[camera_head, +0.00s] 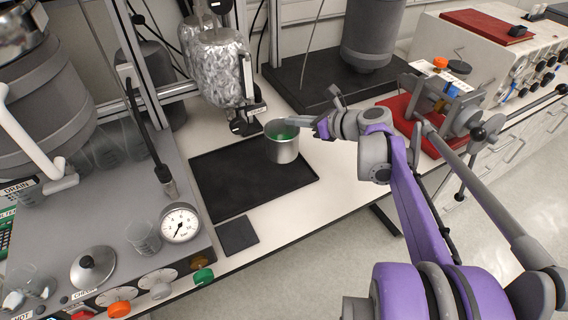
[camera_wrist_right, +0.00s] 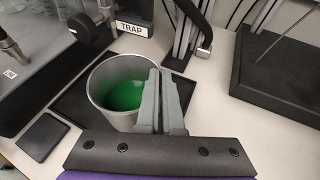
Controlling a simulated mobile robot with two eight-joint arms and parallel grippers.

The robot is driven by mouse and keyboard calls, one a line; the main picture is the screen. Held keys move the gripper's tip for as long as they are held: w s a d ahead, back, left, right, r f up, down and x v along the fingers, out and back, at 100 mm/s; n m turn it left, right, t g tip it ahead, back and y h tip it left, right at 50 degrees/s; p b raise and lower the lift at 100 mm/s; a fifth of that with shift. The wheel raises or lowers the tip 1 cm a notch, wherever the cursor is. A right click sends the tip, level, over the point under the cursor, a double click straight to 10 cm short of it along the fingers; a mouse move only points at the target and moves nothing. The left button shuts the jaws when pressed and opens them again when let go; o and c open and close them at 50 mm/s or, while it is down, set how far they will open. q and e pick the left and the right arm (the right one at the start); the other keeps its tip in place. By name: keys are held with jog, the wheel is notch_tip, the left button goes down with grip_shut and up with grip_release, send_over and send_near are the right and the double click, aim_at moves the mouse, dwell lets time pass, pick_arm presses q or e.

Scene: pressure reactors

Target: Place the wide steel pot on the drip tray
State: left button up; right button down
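The wide steel pot (camera_head: 283,149) is upright with green liquid inside. In the head view it overlaps the right edge of the black drip tray (camera_head: 228,196); I cannot tell whether its base touches the tray or hangs just above it. My right gripper (camera_head: 290,125) reaches in from the right and is shut on the pot's rim. In the right wrist view the gripper's grey fingers (camera_wrist_right: 161,98) straddle the right side of the wall of the pot (camera_wrist_right: 100,110). My left gripper is not in view.
A foil-wrapped vessel (camera_head: 217,68) with a valve hangs behind the tray. A small black pad (camera_head: 237,235) lies in front of it. A gauge (camera_head: 180,223) and glass beaker (camera_head: 143,238) stand on the left bench unit. A black stand base (camera_head: 325,85) is behind right.

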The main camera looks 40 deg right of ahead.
notch_tip(320, 180, down, 9)
jog(key=shift+w+d+f+b, duration=0.1)
jog(key=shift+w+f+b, duration=0.1)
jog(key=shift+b, duration=0.55)
jog(key=c, duration=1.5)
grip_release()
jog(key=shift+f, duration=0.15)
jog(key=o, duration=0.4)
jog(key=shift+s+r, duration=0.1)
jog(key=shift+r, duration=0.15)
jog(key=v, duration=1.2)
jog(key=shift+f+p, duration=0.1)
jog(key=shift+p, duration=0.3)
